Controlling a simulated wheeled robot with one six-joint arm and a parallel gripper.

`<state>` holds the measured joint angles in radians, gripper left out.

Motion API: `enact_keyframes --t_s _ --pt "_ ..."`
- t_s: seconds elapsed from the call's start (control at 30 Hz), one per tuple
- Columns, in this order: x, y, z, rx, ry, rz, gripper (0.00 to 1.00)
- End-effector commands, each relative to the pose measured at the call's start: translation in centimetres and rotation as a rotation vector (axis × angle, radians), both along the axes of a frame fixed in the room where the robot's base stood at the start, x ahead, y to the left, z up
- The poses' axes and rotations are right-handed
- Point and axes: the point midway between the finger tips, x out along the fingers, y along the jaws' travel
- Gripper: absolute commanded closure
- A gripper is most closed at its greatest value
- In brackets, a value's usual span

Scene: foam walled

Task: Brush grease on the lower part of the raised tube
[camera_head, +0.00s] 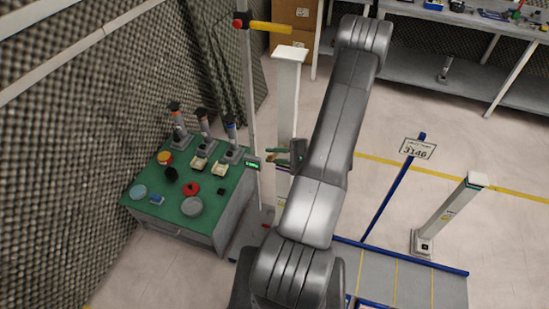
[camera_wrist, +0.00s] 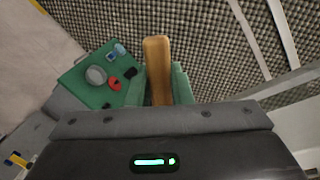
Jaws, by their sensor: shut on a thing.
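My gripper (camera_head: 277,154) is in front of the white column in the head view, with its green fingers pointing left toward the thin upright pole (camera_head: 250,100). In the wrist view, my gripper (camera_wrist: 160,88) is shut on a flat wooden handle (camera_wrist: 156,62), which looks like a brush handle. Its bristles cannot be made out. The pole rises from a grey base and carries a yellow arm (camera_head: 271,27) with a red end at the top. I cannot tell for sure which upright is the raised tube, and no grease is clearly visible on it. My arm hides part of the scene.
A green-topped table (camera_head: 222,203) stands left, with a red ring (camera_head: 191,188), a grey disc (camera_head: 191,206) and several upright tools at its back. A white column (camera_head: 287,95) stands beside the pole. Foam walls (camera_head: 60,150) close the left. Open floor (camera_head: 395,110) lies right.

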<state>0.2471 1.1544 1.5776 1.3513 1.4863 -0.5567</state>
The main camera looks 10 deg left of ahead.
Motion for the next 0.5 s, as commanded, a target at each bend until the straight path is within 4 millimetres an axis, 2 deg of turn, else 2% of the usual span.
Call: enact_keyframes --t_s 0.1,0.5 --pt "0.0 0.0 1.3 0.0 -0.002 0.0 1.0" --pt "0.0 0.0 3.2 0.0 -0.001 0.0 1.0"
